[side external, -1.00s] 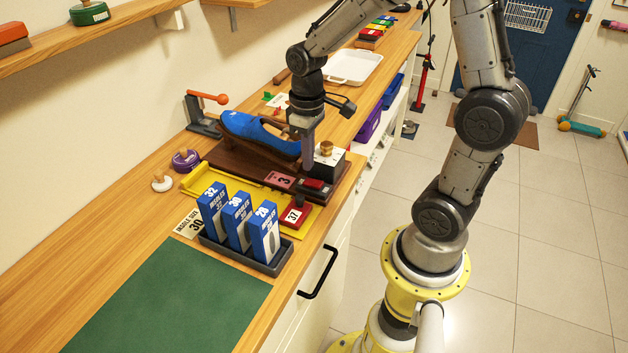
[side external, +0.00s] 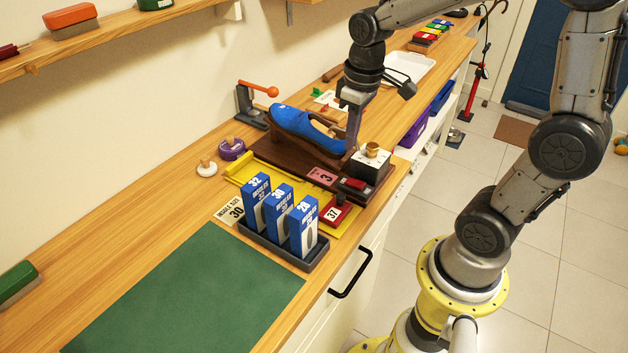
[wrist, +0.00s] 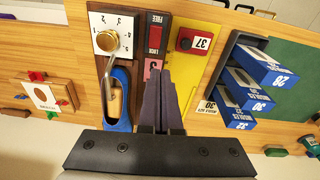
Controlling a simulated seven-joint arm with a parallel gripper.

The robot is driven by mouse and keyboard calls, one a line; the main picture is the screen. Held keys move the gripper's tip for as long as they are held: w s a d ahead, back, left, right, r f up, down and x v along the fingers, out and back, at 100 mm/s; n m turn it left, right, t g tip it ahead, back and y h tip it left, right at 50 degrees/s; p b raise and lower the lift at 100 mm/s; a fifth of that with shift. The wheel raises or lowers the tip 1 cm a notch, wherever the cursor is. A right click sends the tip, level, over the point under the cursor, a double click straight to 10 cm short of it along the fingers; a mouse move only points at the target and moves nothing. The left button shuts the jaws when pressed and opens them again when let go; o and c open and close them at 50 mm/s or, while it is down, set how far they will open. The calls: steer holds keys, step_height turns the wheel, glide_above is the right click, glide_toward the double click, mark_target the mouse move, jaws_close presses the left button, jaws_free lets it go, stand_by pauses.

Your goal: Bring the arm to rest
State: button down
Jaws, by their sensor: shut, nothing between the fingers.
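My gripper (side external: 353,138) hangs pointing down just beside the blue shoe (side external: 295,124), on the near side of it. It is shut and empty; in the wrist view its fingers (wrist: 163,80) are together. The shoe sits on a dark brown wooden stand (side external: 284,166) on the bench. In the wrist view the shoe (wrist: 121,90) lies left of the fingers. A box with a brass knob and dial (side external: 372,165) stands at the stand's right end; the knob (wrist: 108,40) also shows in the wrist view. I cannot tell whether the fingers touch anything.
A dark tray holds several blue insole boxes (side external: 279,211) in front of the stand. A green mat (side external: 190,290) lies bare at the near end. An orange-handled tool (side external: 252,100) stands at the back.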

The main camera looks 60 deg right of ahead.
steer(key=s+a+r+t, duration=0.2)
steer(key=s+a+r, duration=0.1)
steer(key=s, duration=0.3)
steer(key=s+a+r+t, duration=0.2)
steer(key=s+a+r, duration=0.1)
steer(key=s, duration=0.3)
steer(key=shift+s+m, duration=0.3)
steer(key=shift+s, duration=0.05)
